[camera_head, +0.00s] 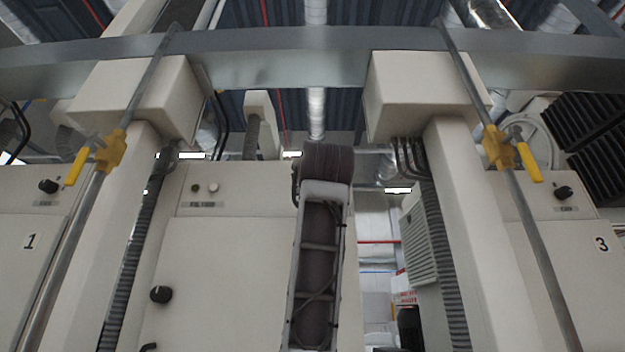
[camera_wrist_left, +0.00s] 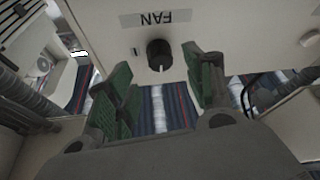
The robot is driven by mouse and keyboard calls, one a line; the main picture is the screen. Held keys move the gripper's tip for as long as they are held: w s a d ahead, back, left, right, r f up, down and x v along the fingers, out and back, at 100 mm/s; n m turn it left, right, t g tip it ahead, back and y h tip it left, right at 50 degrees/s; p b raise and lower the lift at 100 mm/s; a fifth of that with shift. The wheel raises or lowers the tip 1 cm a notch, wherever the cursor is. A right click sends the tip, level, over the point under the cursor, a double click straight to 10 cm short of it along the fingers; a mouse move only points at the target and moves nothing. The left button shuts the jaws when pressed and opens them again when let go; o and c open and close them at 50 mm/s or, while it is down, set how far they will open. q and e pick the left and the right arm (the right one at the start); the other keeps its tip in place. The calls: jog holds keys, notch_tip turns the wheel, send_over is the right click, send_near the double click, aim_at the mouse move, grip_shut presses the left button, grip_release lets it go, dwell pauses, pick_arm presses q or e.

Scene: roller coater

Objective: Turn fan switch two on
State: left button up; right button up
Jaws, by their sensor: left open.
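In the left wrist view, a black round fan knob (camera_wrist_left: 159,55) with a white pointer line sits on a pale panel. The FAN label (camera_wrist_left: 155,18) beside it appears upside down. The pointer line points toward the bottom of the picture. A small dark mark (camera_wrist_left: 135,51) is left of the knob. My left gripper (camera_wrist_left: 157,68) is open, its green-padded fingers on either side of the knob in the picture. I cannot tell whether they touch it. No switch number shows there. Neither gripper can be made out in the head view.
In the head view, cabinets marked 1 (camera_head: 30,242) and 3 (camera_head: 601,244) stand at the sides. A middle cabinet (camera_head: 230,270) has a black knob (camera_head: 161,294). Yellow-handled valves (camera_head: 108,150) sit on slanted pipes. A metal beam (camera_head: 280,65) crosses above.

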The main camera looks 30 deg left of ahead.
pick_arm(q)
jog(key=shift+p+x, duration=0.9)
jog(key=shift+x, duration=1.55)
jog(key=c, duration=1)
